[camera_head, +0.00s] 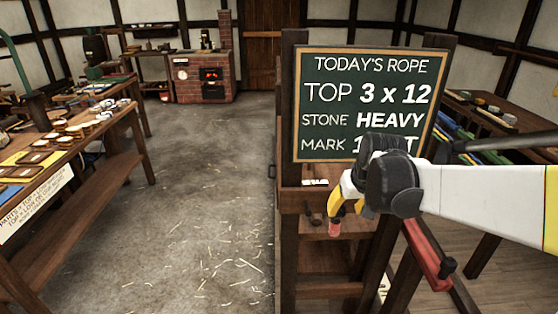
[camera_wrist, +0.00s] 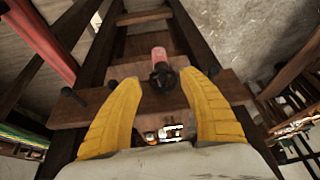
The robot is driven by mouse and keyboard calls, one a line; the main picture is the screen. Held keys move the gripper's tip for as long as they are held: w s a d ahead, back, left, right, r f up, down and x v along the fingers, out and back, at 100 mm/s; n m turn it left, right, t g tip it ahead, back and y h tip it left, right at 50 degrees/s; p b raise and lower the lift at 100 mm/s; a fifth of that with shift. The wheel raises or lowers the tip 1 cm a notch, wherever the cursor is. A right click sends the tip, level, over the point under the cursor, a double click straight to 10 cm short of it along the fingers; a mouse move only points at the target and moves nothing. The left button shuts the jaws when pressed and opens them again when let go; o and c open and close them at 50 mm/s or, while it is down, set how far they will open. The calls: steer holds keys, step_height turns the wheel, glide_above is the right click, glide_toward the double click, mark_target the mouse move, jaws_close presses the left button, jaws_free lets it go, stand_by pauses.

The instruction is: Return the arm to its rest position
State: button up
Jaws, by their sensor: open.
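My arm (camera_head: 480,195) reaches in from the right in the head view, bent at a dark joint in front of the chalkboard. My gripper (camera_head: 348,208) points down over a wooden stand below the board. In the wrist view its two yellow fingers are spread wide, and my gripper (camera_wrist: 160,78) is open with nothing clamped. A red and black object (camera_wrist: 160,57) shows between and beyond the fingertips, on the stand's wood. In the head view a red piece (camera_head: 334,228) shows just below the fingers. I cannot tell the gap between them.
The chalkboard (camera_head: 365,75) stands close behind my arm and is partly covered by it. A red bar (camera_head: 428,255) lies under the arm. A workbench (camera_head: 100,130) with small parts is at left. A brick stove (camera_head: 205,75) is at the back. The straw-strewn floor (camera_head: 200,220) between is clear.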

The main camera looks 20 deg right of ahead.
steer(key=s+a+r+n+t, duration=0.2)
steer(key=s+a, duration=1.3)
steer(key=shift+a+y, duration=0.2)
steer(key=shift+y, duration=0.2)
stand_by(2.0)
